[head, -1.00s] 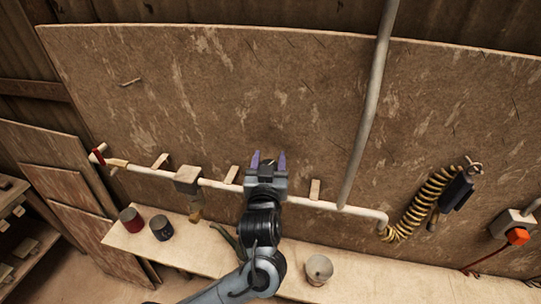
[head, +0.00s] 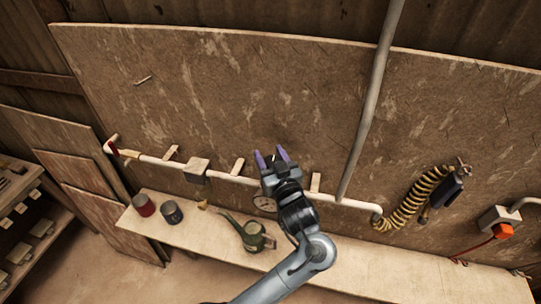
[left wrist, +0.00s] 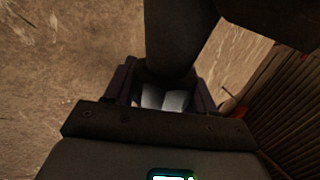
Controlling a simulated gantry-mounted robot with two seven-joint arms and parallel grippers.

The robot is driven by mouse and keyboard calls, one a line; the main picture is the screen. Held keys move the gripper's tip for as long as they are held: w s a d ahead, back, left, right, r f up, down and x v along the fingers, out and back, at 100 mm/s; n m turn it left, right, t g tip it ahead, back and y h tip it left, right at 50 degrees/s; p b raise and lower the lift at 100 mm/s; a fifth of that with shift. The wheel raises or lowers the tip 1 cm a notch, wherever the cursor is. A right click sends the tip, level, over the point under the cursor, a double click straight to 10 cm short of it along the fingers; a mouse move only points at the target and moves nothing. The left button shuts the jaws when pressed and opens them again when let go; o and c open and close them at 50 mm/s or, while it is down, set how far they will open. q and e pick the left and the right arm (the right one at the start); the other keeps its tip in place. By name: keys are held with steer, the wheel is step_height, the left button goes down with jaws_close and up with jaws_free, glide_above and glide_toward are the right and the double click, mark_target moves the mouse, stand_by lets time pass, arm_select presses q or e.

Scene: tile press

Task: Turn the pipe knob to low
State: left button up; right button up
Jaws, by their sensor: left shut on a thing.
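A pale pipe (head: 222,178) runs along the lower part of the wooden board. My left gripper (head: 271,157) is at the pipe's middle, right of a square box (head: 196,171), with its purple fingers tilted to the left. The fingers stand apart, shut on a dark thing. In the left wrist view a dark rounded thing (left wrist: 178,48) reaches down between the fingers, with pale pieces below it. I cannot tell whether it is the pipe knob; no knob or low mark shows clearly. My right gripper is not in view.
An upright pipe (head: 372,105) is right of my gripper. A coiled yellow hose (head: 405,208) hangs further right.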

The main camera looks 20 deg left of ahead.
arm_select(q)
steer(key=o, duration=1)
steer(key=shift+c, duration=0.2)
